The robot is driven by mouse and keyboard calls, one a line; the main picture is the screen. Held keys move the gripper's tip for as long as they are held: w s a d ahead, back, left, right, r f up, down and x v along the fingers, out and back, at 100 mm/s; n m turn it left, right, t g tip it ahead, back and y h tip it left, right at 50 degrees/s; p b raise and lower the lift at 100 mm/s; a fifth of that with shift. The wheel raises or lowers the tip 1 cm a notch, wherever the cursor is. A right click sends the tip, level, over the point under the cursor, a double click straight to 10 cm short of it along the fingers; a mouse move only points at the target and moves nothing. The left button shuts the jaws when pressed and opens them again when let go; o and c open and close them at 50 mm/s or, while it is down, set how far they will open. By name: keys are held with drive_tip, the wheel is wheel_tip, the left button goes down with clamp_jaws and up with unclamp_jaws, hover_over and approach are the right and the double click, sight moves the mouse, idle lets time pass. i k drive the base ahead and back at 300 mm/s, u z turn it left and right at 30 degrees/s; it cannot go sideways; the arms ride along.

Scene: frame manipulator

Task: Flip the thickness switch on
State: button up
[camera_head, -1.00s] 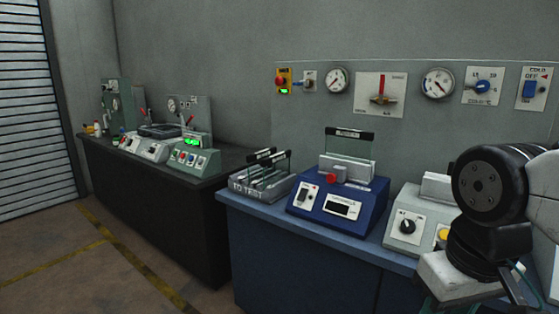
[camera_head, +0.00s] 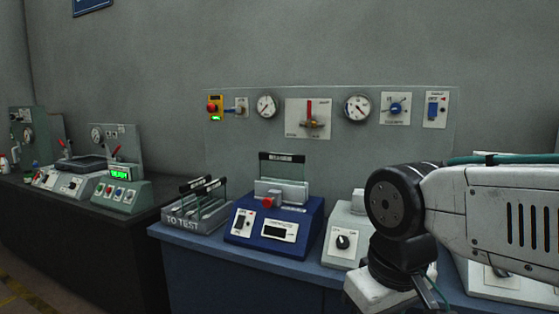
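A blue bench device (camera_head: 273,228) stands on the blue bench, with a small white switch plate bearing a dark rocker (camera_head: 241,222) on its sloped front left. A dark display (camera_head: 279,232) sits right of the plate, and a red knob (camera_head: 267,200) is above. The label by the display is too small to read, so I cannot confirm it says thickness. The rocker's position is not clear. A glass plate with a dark top strip (camera_head: 282,157) stands upright in the device. My arm fills the right side; my gripper is not in view.
A "TO TEST" rack (camera_head: 197,212) with glass plates stands left of the blue device. A grey device with a black dial (camera_head: 343,242) is to its right, partly behind my arm. The wall panel holds gauges (camera_head: 357,107) and a blue switch (camera_head: 434,110).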

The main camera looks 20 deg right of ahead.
sight(239, 224)
drive_tip(key=k, duration=0.65)
drive_tip(key=u, duration=0.7)
drive_tip(key=i, duration=1.45)
drive_tip(key=z, duration=0.45)
